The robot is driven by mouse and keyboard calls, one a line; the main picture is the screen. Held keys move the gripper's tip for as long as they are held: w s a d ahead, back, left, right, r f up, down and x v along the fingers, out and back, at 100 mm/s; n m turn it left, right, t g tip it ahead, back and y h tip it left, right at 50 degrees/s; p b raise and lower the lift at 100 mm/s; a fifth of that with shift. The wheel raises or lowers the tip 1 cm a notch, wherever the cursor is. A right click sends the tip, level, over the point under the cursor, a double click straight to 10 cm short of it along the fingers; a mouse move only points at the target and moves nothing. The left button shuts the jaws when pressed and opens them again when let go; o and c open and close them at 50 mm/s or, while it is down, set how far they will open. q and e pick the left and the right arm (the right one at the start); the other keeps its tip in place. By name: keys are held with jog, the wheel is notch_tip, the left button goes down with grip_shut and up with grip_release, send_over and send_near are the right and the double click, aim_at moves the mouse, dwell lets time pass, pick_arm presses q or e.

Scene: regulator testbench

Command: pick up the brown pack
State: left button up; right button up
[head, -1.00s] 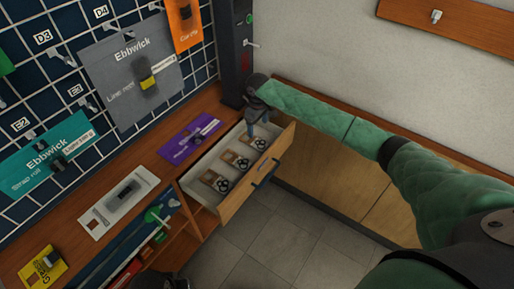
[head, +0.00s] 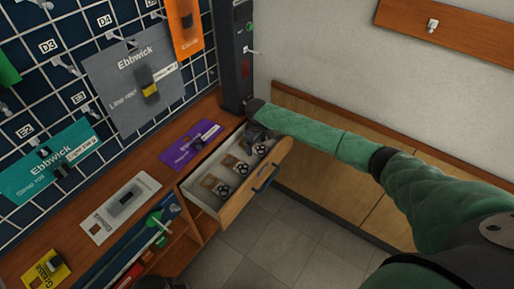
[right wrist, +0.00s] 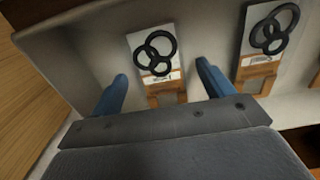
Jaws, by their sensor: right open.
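Several brown packs, each a brown and white card with black rings, lie in a row in the open drawer (head: 203,199). In the head view I see the near pack (head: 217,185), the middle pack (head: 237,165) and the far pack (head: 260,149), partly covered by my right gripper (head: 259,136). In the right wrist view my right gripper (right wrist: 163,76) is open, with blue fingers apart. One brown pack (right wrist: 165,88) lies between and just beyond the fingertips, not gripped. Another pack (right wrist: 262,62) lies right of the fingers. My left gripper is not made out.
A purple pack (head: 193,143), a white pack (head: 122,203) and a yellow pack (head: 47,270) lie on the wooden counter. A dark post (head: 233,60) stands behind the drawer. Grid panels hold hanging packs at left.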

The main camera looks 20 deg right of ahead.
jog(key=shift+f+p, duration=0.25)
jog(key=shift+p, duration=0.05)
dwell(0.8)
jog(key=shift+c, duration=0.2)
jog(key=c, duration=1)
